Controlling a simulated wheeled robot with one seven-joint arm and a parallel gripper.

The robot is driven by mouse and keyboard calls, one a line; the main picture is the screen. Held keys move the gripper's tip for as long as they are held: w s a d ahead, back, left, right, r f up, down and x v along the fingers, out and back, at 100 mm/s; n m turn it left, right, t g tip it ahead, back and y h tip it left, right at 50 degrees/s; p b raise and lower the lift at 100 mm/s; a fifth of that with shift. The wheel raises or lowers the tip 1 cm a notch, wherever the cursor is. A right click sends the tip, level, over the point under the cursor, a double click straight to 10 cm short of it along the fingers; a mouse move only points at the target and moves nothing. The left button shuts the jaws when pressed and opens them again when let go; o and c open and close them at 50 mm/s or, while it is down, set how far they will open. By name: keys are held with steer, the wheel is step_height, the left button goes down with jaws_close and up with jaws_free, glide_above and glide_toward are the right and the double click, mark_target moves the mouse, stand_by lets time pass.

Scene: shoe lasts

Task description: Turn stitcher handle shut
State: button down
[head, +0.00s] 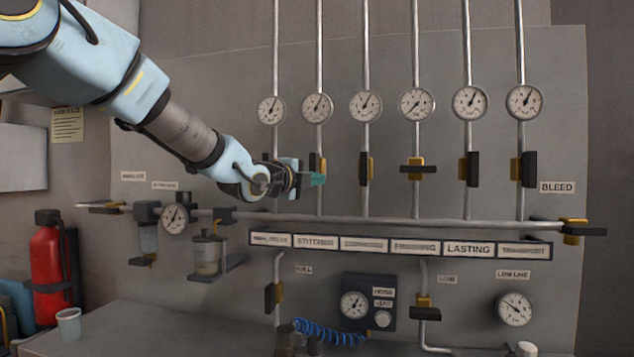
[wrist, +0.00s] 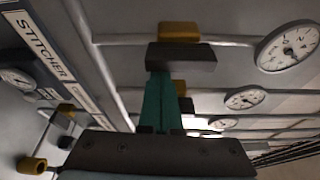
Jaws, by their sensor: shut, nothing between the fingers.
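The stitcher valve has a yellow body (head: 313,162) and a dark bar handle (head: 323,165) on the second pipe from the left, above the STITCHER label (head: 316,242). The handle lies along its pipe. In the wrist view the dark handle (wrist: 181,56) spans just beyond my fingertips, with the yellow body (wrist: 179,31) behind it. My gripper (head: 318,180), with teal fingers, is shut and empty. It comes from the left at the handle's lower part. In the wrist view the fingertips (wrist: 164,76) meet the handle's near edge; I cannot tell whether they touch.
Neighbouring valves stand close on the right; the finishing valve handle (head: 417,169) lies across its pipe. Gauges (head: 318,107) sit above the valves. A horizontal manifold pipe (head: 380,220) runs below. The leftmost pipe's valve is hidden behind my gripper. A red extinguisher (head: 48,262) stands far left.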

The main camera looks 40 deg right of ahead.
steer(key=shift+w+a+f+m+b, duration=0.1)
steer(key=shift+m+b, duration=0.45)
steer(key=shift+m, duration=0.05)
steer(key=w+m+t+y, duration=0.1)
steer(key=m, duration=0.3)
steer(key=a+m+t+y+p, duration=0.1)
steer(key=m+y, duration=0.1)
steer(key=m, duration=0.2)
steer(key=w+r+m+t+y, duration=0.1)
steer(key=m+y, duration=0.1)
steer(key=m, duration=0.1)
steer(key=shift+w+a+m+t, duration=0.3)
steer(key=shift+w+a+m, duration=0.05)
steer(key=shift+m, duration=0.05)
stand_by(0.4)
stand_by(0.4)
